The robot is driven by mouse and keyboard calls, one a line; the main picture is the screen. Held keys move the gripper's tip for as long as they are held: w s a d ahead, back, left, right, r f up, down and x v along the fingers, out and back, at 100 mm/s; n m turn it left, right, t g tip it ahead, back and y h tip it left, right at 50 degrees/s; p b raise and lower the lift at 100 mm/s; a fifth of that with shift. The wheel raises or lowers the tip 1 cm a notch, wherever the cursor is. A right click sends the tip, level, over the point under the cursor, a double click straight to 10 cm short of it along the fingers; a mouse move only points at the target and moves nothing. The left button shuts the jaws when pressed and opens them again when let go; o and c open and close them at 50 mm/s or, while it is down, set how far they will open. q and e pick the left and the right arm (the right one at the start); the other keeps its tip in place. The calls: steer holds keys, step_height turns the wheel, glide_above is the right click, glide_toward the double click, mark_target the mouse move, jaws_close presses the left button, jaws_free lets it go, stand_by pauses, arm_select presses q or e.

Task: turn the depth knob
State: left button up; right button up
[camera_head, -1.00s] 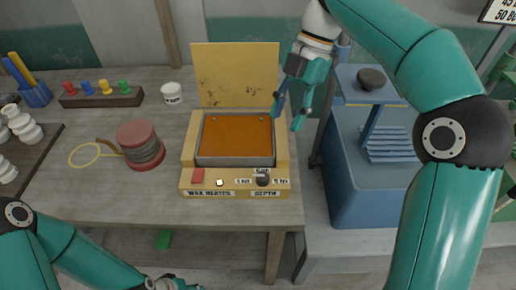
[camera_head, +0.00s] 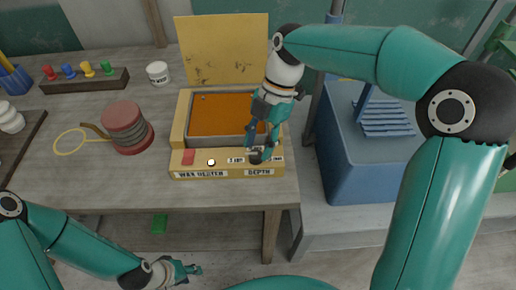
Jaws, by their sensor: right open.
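The wax heater (camera_head: 215,164) is a yellow box with a tray of orange wax and a raised lid. Its front panel has a red switch, a small white light and the labels WAX HEATER and DEPTH. The dark depth knob (camera_head: 256,157) sits above the DEPTH label, partly hidden by my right gripper. My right gripper (camera_head: 262,154) is open and points down at the knob, its fingertips beside it; I cannot tell if they touch it. My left gripper (camera_head: 198,270) is low at the bottom, below the table's front edge and far from the heater; its jaws are unclear.
A red-ended spool (camera_head: 126,127) stands left of the heater. A white jar (camera_head: 158,73) and a rack of coloured pegs (camera_head: 85,80) are behind it. A blue machine (camera_head: 365,155) stands to the right. The table front left of the heater is clear.

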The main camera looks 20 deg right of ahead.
steer(key=shift+x, duration=1)
